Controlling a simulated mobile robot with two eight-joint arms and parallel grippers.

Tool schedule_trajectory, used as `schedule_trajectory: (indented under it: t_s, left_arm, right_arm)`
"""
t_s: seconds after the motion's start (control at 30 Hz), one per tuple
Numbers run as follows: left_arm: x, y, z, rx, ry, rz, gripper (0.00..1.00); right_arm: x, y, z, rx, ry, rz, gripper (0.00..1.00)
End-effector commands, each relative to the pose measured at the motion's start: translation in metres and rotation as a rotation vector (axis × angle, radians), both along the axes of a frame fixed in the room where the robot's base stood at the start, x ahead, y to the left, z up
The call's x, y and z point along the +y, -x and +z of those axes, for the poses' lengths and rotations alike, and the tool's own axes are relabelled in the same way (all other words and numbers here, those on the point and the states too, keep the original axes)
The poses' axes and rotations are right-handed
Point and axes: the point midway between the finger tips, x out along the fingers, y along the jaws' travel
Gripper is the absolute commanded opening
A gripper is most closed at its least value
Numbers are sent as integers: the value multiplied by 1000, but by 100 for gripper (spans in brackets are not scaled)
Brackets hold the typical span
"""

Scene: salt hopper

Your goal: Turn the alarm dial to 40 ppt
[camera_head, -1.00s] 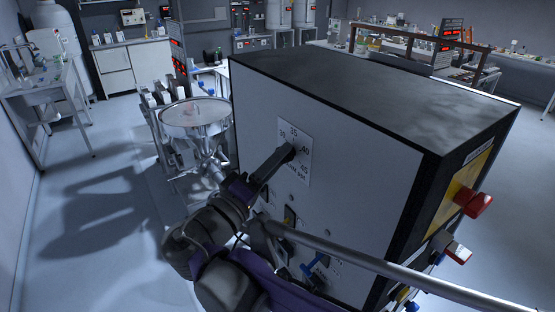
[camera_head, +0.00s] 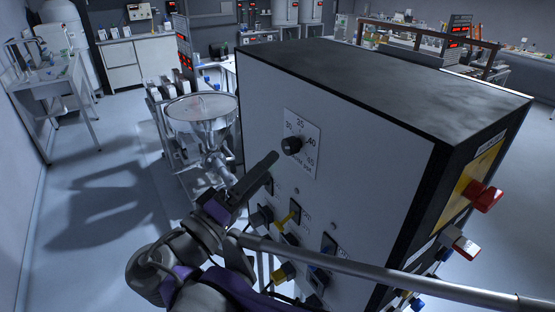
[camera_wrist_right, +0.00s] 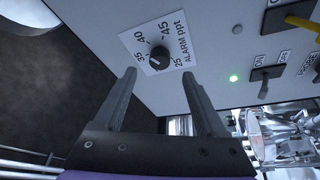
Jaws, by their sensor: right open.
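The alarm dial is a black knob (camera_head: 291,145) on a white scale plate (camera_head: 303,126) on the cabinet's front panel. In the right wrist view the knob (camera_wrist_right: 159,57) sits beyond and between my fingertips, with 35, 40, 45 and 25 legible around it. A light mark shows on the knob's lower-left side there; its exact reading is unclear. My right gripper (camera_head: 272,160) is below the dial in the head view, apart from the knob. Its two fingers (camera_wrist_right: 163,74) are spread and empty in the wrist view. My left gripper is not in view.
Below the dial are a yellow toggle (camera_head: 286,218), other switches and a green lamp (camera_wrist_right: 233,78). A metal rail (camera_head: 380,268) crosses in front of the cabinet. A red knob (camera_head: 486,197) juts from its right side. A steel hopper (camera_head: 202,112) stands at left.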

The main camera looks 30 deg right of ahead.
Motion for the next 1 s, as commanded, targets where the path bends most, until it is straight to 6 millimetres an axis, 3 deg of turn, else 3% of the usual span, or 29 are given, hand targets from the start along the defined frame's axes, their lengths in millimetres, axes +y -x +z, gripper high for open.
schedule_trajectory:
  t_s: [0.1,0.3,1.0]
  left_arm:
    - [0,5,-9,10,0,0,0]
    - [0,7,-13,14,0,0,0]
    - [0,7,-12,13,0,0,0]
  right_arm:
    - [21,9,-7,3,0,4,73]
    - [37,17,-9,1,1,1,73]
    - [39,17,-8,0,1,-1,73]
